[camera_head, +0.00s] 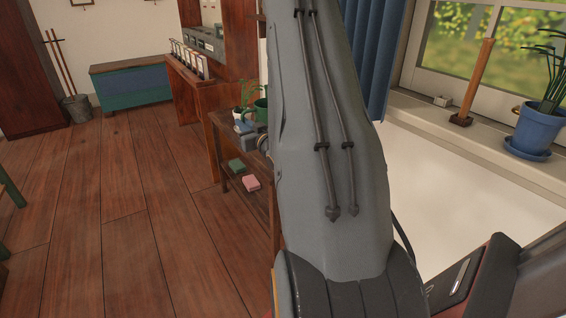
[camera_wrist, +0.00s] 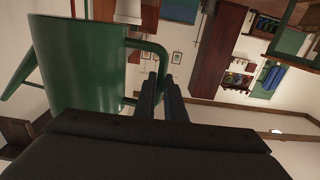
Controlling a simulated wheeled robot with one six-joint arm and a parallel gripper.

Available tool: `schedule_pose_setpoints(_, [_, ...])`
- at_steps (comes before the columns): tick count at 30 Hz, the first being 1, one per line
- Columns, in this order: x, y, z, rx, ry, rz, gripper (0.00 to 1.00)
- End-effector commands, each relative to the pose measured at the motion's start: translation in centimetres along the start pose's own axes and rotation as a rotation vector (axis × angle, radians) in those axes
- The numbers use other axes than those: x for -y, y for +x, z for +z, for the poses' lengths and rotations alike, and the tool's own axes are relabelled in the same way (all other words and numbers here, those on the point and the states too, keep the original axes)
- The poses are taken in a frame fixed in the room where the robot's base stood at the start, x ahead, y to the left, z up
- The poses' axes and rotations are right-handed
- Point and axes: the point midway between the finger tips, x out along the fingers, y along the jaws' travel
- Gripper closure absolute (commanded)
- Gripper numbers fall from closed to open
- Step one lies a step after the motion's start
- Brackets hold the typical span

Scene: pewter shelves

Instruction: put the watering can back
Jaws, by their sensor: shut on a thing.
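The green watering can (camera_wrist: 78,62) fills the left of the wrist view, with its spout at the far left and its loop handle (camera_wrist: 160,50) on the right. My gripper (camera_wrist: 162,84) is shut on the handle, with its two dark fingers close together there. In the head view, part of the green watering can (camera_head: 262,107) shows beside my arm, above a low wooden table. My arm hides the rest of it and most of the gripper.
The low wooden table (camera_head: 228,152) holds a leafy plant (camera_head: 244,93); a green box (camera_head: 236,166) and a pink box (camera_head: 251,183) lie on its lower shelf. At right, the windowsill (camera_head: 480,146) holds a blue potted plant (camera_head: 537,130) and a wooden-handled tool (camera_head: 474,85). Floor at left is clear.

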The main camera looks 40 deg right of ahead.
Motion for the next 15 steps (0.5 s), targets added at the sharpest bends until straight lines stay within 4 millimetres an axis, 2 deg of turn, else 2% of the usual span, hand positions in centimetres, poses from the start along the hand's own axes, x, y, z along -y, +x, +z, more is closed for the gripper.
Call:
schedule_pose_setpoints(1, [-1.7, 0.3, 0.0, -0.008, -0.005, 0.014, 1.00])
schedule_pose_setpoints(6, [-5.1, 0.1, -0.4, -0.006, -0.004, 0.039, 1.00])
schedule_pose_setpoints(11, [-6.4, -0.1, 0.0, -0.003, -0.003, 0.047, 1.00])
schedule_pose_setpoints(15, [-6.5, -0.1, 2.0, -0.001, 0.000, 0.049, 1.00])
